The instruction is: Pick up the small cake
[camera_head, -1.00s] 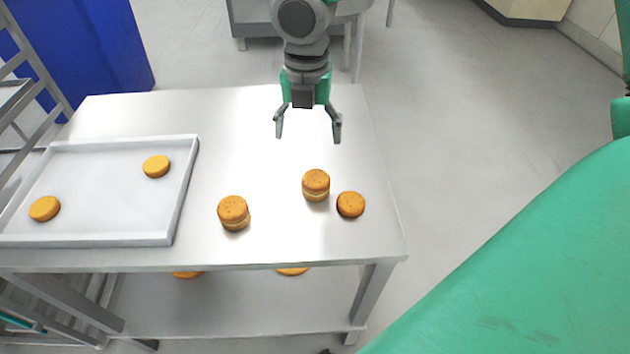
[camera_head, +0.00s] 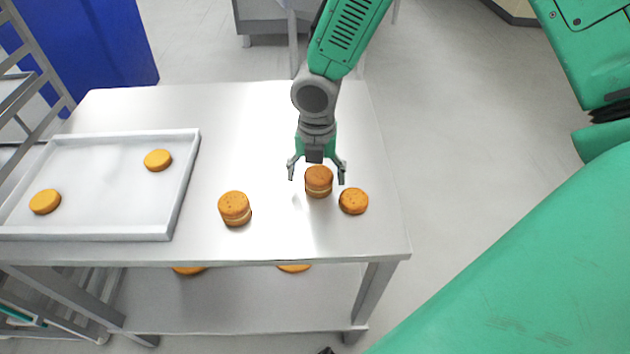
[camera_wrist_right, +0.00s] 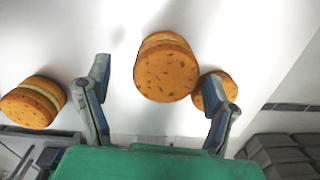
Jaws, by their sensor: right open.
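Three small cakes stand on the right half of the metal table. The middle one is a filled round cake (camera_head: 319,181) with a pale layer, and it also shows in the right wrist view (camera_wrist_right: 167,72). A thinner single round (camera_head: 353,201) lies just right of it, and in the wrist view (camera_wrist_right: 212,90) it is partly behind a finger. Another filled cake (camera_head: 235,208) stands to the left. My right gripper (camera_head: 317,173) is open, with its fingers apart above and behind the middle cake. Nothing is between the fingertips. My left gripper is not seen.
A shallow metal tray (camera_head: 100,232) at the left of the table holds two single rounds (camera_head: 158,160) (camera_head: 45,201). More rounds (camera_head: 188,270) show on the lower shelf. A rack (camera_head: 38,70) stands at the left edge. The table between tray and cakes is clear.

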